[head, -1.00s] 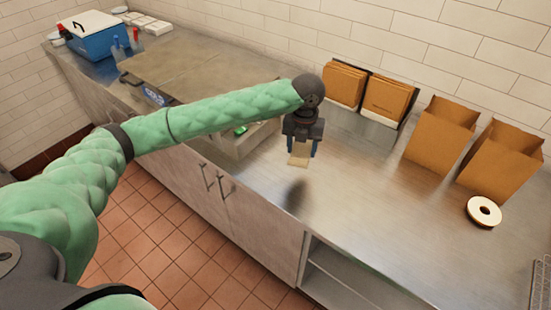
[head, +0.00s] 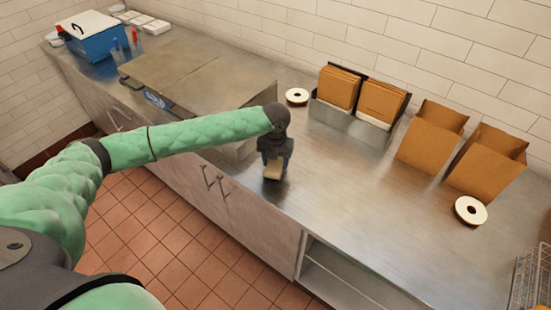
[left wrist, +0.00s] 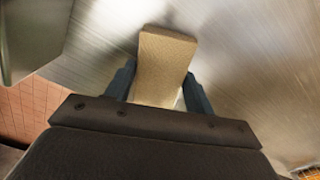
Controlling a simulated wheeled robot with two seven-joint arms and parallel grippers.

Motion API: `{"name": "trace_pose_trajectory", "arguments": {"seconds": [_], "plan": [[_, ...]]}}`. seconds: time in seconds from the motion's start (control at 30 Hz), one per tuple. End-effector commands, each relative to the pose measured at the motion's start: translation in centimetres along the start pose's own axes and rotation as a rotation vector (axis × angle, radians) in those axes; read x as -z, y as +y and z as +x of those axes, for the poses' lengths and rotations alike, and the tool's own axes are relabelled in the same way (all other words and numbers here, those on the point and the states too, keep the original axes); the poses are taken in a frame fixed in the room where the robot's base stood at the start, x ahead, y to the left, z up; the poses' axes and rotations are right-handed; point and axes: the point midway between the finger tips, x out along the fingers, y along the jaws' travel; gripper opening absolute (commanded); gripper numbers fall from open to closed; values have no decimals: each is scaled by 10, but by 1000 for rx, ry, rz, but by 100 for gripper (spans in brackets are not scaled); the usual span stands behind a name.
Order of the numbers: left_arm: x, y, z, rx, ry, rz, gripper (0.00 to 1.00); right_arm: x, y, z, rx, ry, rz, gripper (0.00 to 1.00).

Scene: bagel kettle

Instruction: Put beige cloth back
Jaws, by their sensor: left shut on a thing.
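A small folded beige cloth (head: 273,170) is between the fingers of my left gripper (head: 273,172). The gripper points down close over the steel counter, right of the large steel box; I cannot tell whether the cloth touches the counter. In the left wrist view, the beige cloth (left wrist: 164,66) is a tan block between the two blue-grey fingers of my left gripper (left wrist: 160,88), which is shut on it. My right gripper is not in view.
The steel box with a tan top (head: 195,75) stands just left of the gripper. A white ring (head: 297,96) lies behind it, another (head: 471,210) at right. A rack of brown bags (head: 360,100) and two open paper bags (head: 432,137) line the wall. The counter's middle is clear.

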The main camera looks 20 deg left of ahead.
Motion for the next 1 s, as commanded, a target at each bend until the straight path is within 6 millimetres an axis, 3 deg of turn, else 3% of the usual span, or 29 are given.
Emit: {"name": "trace_pose_trajectory", "arguments": {"seconds": [0.43, 0.47, 0.57, 1.0], "plan": [[0, 0, 6, 1, -1, 0, 32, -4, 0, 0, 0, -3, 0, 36], [0, 0, 6, 1, -1, 0, 56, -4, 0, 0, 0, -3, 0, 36], [0, 0, 6, 1, -1, 0, 75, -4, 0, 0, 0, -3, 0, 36], [0, 0, -1, 1, -1, 0, 75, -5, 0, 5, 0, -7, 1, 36]]}}
